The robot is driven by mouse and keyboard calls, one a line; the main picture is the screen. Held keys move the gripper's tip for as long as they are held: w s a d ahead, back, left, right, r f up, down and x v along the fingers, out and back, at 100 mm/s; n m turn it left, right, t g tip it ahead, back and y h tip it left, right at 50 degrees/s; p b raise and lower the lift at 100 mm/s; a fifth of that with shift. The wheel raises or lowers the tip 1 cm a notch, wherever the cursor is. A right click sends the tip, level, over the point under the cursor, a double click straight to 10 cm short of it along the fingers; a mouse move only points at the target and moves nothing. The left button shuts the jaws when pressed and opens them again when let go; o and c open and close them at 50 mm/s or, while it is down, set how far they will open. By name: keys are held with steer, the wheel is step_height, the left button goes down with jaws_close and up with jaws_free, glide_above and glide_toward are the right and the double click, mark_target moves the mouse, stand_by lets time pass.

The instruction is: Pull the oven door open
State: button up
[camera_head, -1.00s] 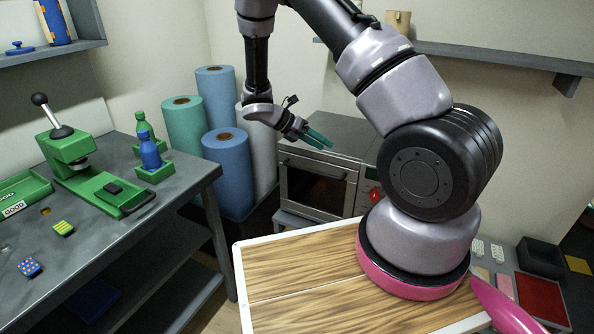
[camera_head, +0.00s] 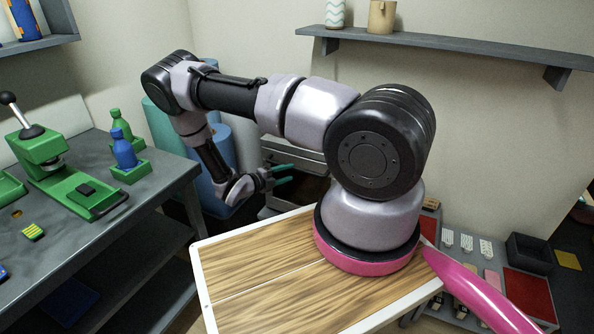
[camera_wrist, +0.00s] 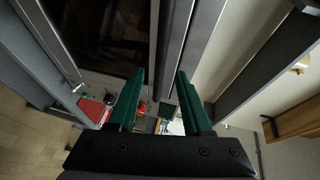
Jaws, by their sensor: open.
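The oven (camera_head: 290,145) stands behind my wooden-topped base in the head view, largely covered by my arm. Its front shows only as a dark strip, and I cannot tell there how far the door stands open. My gripper (camera_head: 291,174) has green fingers, spread apart, pointing right in front of the oven. In the wrist view my gripper (camera_wrist: 161,75) is open, with a dark glossy panel (camera_wrist: 105,35) at the left and pale metal strips (camera_wrist: 205,35) running past the fingertips. These look like oven parts. I cannot tell whether the fingers touch the handle.
A grey workbench (camera_head: 160,185) with a green press (camera_head: 70,185) and bottles is at the left. Blue and green rolls (camera_head: 222,150) stand behind my arm. A wall shelf (camera_head: 440,55) is above. A low unit with trays (camera_head: 525,290) is at the right.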

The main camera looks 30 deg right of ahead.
mark_target(297, 170)
steer(key=x, duration=0.5)
steer(key=shift+d, duration=0.4)
jaws_close()
stand_by(1.0)
